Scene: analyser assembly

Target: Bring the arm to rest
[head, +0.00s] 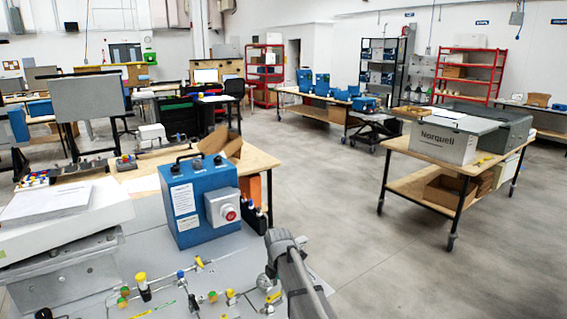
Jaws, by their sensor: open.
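Part of my arm (300,283), a grey tubular link with a darker rounded joint at its upper end, rises from the bottom edge, right of centre. It stands over the right side of the grey work panel (150,255). My gripper does not show in this view, so what it holds or touches cannot be seen. A blue box (200,203) with a black handle, labels and a red button on a grey housing stands upright on the panel, left of and beyond the arm. A gap shows between the box and the visible link.
Small fittings with yellow, green and blue caps (143,285) sit on the panel's front. A white case with papers (48,205) is at left. A wheeled table (430,185) carrying a Norquell box (440,145) stands right. Grey floor (335,215) between is clear.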

